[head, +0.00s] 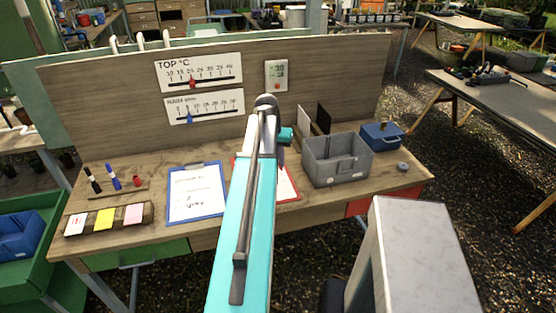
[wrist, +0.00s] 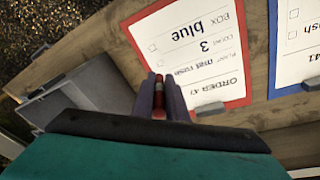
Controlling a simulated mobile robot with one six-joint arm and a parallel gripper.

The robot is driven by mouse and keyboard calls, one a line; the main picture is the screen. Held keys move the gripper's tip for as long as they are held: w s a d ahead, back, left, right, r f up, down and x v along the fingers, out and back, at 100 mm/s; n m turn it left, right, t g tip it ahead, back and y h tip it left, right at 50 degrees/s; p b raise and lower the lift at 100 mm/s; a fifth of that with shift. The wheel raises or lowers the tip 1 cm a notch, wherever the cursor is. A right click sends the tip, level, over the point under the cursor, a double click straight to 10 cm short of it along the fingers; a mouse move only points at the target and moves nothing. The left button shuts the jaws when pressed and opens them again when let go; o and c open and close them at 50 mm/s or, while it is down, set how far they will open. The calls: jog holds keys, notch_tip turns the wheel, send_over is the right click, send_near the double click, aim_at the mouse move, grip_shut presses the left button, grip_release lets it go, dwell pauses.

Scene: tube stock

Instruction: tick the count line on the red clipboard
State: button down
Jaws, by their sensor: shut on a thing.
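The red clipboard (wrist: 243,60) lies on the bench with a white order sheet (wrist: 195,45), upside down in the wrist view. The sheet has lines for plant, count 3 and box blue, with small boxes that look empty. In the head view my arm covers much of the red clipboard (head: 292,200). My gripper (wrist: 159,88) is shut on a red marker (wrist: 158,84), whose end shows between the fingers. The fingers are over the clipboard's near-left edge in the wrist view. Whether the marker touches the sheet cannot be told.
A blue clipboard (head: 196,219) lies left of the red one. A grey bin (head: 336,176) stands close on the right, with a blue box (head: 381,137) beyond. Black (head: 92,180) and blue (head: 114,178) markers stand in a wooden holder at left. An upright panel (head: 110,110) closes the back.

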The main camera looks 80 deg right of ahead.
jog(key=shift+f, duration=0.1)
jog(key=shift+w+a+b+x, duration=0.15)
jog(key=shift+b+x, duration=0.45)
jog(key=shift+x, duration=0.3)
jog(key=shift+w+a+b+x, duration=0.1)
jog(key=shift+a+b+x, duration=0.05)
jog(key=shift+b+x, duration=0.6)
jog(key=shift+f, duration=0.2)
jog(key=shift+a+f, duration=0.1)
jog(key=shift+f, duration=0.5)
dwell(0.4)
jog(key=shift+s+a, duration=0.15)
jog(key=shift+s, duration=0.15)
dwell(1.2)
jog(key=shift+s+d+p, duration=0.1)
jog(key=shift+d+p, duration=0.3)
jog(key=shift+d, duration=0.25)
dwell(1.0)
jog(key=shift+r, duration=0.15)
dwell(0.8)
jog(key=shift+d+p+v, duration=0.1)
jog(key=shift+p+v, duration=0.45)
jog(key=shift+v, duration=0.1)
jog(key=shift+d+p+v, duration=0.15)
jog(key=shift+p+v, duration=0.35)
jog(key=shift+v, duration=0.2)
jog(key=shift+s, duration=0.15)
